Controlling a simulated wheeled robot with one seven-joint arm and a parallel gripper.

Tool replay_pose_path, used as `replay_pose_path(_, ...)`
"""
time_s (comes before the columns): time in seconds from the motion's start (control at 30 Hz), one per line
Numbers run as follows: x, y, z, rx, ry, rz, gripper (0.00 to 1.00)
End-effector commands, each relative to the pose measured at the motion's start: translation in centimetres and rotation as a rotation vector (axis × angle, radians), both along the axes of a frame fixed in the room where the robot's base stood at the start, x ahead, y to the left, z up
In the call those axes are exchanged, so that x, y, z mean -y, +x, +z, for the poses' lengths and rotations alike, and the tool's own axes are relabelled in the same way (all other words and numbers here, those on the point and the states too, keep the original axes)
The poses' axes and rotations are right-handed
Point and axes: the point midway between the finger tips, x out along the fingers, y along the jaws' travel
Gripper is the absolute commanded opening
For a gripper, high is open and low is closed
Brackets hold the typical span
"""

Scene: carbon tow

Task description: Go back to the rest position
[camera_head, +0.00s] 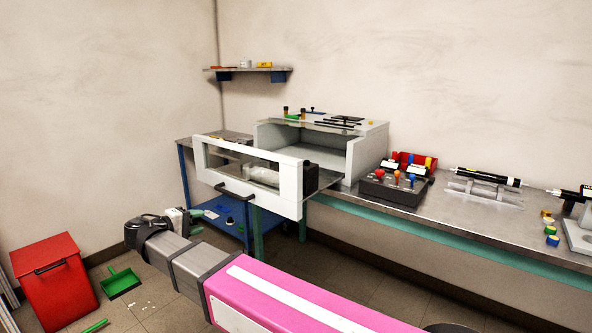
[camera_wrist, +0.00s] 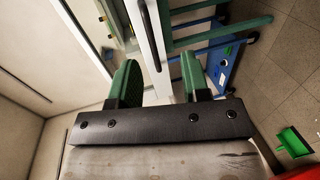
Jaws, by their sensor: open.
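My arm, with a pink section and grey links, reaches from the bottom right of the head view to the left. My gripper (camera_head: 197,222) has green fingers and is partly hidden behind the wrist. In the wrist view, my gripper (camera_wrist: 160,78) is open, with its fingers apart and nothing clamped. A white-framed window front (camera_head: 295,178) with a black handle (camera_head: 235,192) stands out from a grey box (camera_head: 370,146) on the bench. In the wrist view, the black handle (camera_wrist: 149,35) and white frame (camera_wrist: 162,45) appear between the fingers; contact cannot be told.
A metal bench (camera_head: 450,222) runs right, carrying a black control box (camera_head: 395,190) and tools. A blue cart (camera_head: 222,218) stands behind the front. A red bin (camera_head: 52,280) and green dustpan (camera_head: 120,283) are on the floor at left.

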Motion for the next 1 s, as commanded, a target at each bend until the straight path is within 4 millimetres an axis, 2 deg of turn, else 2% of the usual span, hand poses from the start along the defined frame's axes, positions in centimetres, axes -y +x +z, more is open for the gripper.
replay_pose_path(0.27, 3.2, 1.8, -2.1, -0.061, 0.029, -0.034, 0.43)
replay_pose_path(0.47, 6.7, 3.4, -4.3, -0.127, 0.069, -0.073, 0.43)
replay_pose_path(0.57, 9.2, 4.4, -5.9, -0.173, 0.098, -0.1, 0.43)
replay_pose_path(0.8, 17.7, 6.7, -11.1, -0.315, 0.222, -0.2, 0.43)
replay_pose_path(1.0, 24.6, 7.3, -15.2, -0.42, 0.354, -0.29, 0.43)
